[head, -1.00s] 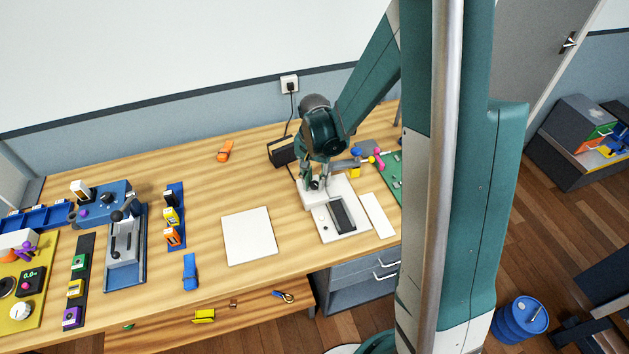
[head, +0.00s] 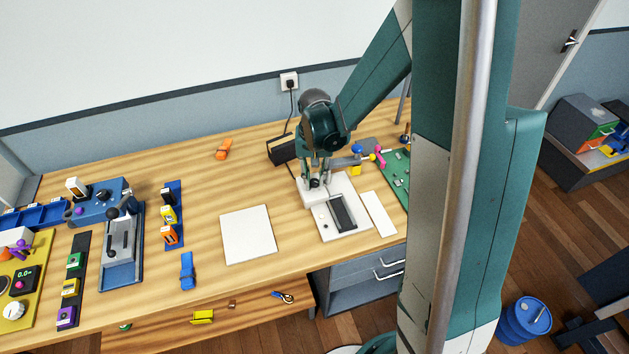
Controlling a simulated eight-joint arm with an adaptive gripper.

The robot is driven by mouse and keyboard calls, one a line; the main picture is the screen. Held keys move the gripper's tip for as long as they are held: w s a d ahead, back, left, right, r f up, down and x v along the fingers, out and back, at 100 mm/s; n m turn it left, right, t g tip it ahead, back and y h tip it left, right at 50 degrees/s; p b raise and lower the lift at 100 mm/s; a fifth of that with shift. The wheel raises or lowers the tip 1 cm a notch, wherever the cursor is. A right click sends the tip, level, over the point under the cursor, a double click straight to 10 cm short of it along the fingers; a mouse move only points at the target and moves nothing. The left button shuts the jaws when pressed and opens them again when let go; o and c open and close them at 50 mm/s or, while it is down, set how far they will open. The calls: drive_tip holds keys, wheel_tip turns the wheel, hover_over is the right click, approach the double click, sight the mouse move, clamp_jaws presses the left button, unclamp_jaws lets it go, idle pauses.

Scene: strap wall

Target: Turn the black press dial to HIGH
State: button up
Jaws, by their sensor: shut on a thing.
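The white press (head: 338,226) stands at the right of the table, with a dark rectangular plate on its front. The black dial (head: 315,183) is on the raised rear part of the press. My gripper (head: 314,178) points down over that part and is shut on the black dial. The fingers partly hide the dial, and its pointer and the HIGH mark are too small to read.
A black box (head: 282,150) stands close behind my gripper. A white strip (head: 378,214) and a green board (head: 397,176) lie to the right. A white square sheet (head: 248,236) lies left of the press, with bare table around it.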

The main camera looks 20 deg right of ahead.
drive_tip(key=shift+n+b, duration=0.7)
drive_tip(key=shift+n, duration=1)
drive_tip(key=o, duration=0.9)
drive_tip(key=shift+m, duration=0.3)
